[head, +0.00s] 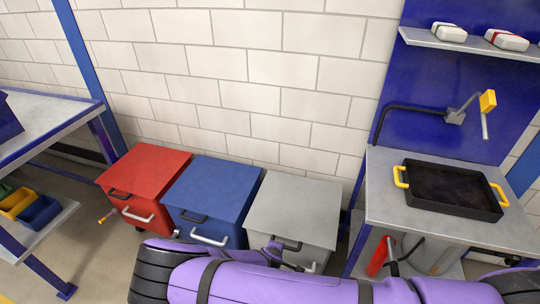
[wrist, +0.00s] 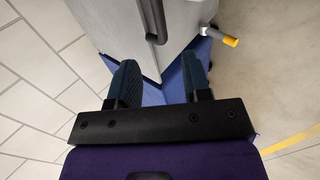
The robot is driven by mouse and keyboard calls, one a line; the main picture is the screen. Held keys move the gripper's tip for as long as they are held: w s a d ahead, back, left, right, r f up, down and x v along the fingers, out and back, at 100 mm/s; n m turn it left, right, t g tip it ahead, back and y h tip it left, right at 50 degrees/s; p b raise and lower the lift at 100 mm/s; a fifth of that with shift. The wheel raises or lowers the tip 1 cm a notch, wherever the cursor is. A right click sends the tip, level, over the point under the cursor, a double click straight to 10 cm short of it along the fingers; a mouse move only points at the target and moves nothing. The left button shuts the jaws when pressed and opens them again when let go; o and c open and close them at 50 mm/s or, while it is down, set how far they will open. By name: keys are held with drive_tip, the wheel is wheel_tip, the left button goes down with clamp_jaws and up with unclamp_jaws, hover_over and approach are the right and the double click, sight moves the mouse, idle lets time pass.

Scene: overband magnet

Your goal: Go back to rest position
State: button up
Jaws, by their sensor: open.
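My gripper (wrist: 160,82) is open in the wrist view, its two dark fingers apart with nothing held between them. In the head view my purple arm stretches across the bottom of the picture, in front of the bins. The gripper's fingers do not show clearly there.
Red (head: 145,166), blue (head: 211,188) and grey (head: 294,207) bins stand along the brick wall. A black tray with yellow handles (head: 451,203) lies on the right bench (head: 385,200). Another table (head: 50,116) stands at left. A yellow-tipped lever (wrist: 230,41) juts out near the gripper.

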drive_tip(key=w+a+r+m+g, duration=0.1)
drive_tip(key=w+r+m+g, duration=0.15)
drive_tip(key=r, duration=0.85)
drive_tip(key=w+a+r+m+g, duration=0.15)
drive_tip(key=r+m, duration=0.25)
drive_tip(key=r, duration=0.7)
drive_tip(key=d+r+m+y, duration=0.1)
drive_tip(key=d+r, duration=0.2)
drive_tip(key=r, duration=0.5)
drive_tip(key=d+r+m+g+y, duration=0.1)
drive_tip(key=d+r, duration=0.2)
drive_tip(key=r, duration=0.4)
drive_tip(key=d+r+m+y, duration=0.1)
drive_tip(key=d+r+m, duration=0.15)
drive_tip(key=r, duration=0.55)
drive_tip(key=s+d+r+m+y, duration=0.1)
drive_tip(key=s+d+r, duration=0.45)
drive_tip(key=r, duration=0.35)
drive_tip(key=s+d+r, duration=0.5)
drive_tip(key=d+r, duration=0.1)
drive_tip(key=r, duration=0.3)
drive_tip(key=s+d+r+m+t, duration=0.1)
drive_tip(key=s+d+r, duration=0.2)
drive_tip(key=s, duration=0.5)
drive_tip(key=s+d+r+m+t+h, duration=0.1)
drive_tip(key=s+d+r, duration=0.2)
drive_tip(key=s+d, duration=0.2)
drive_tip(key=s, duration=0.3)
drive_tip(key=shift+s+r, duration=0.15)
drive_tip(key=shift+r, duration=0.25)
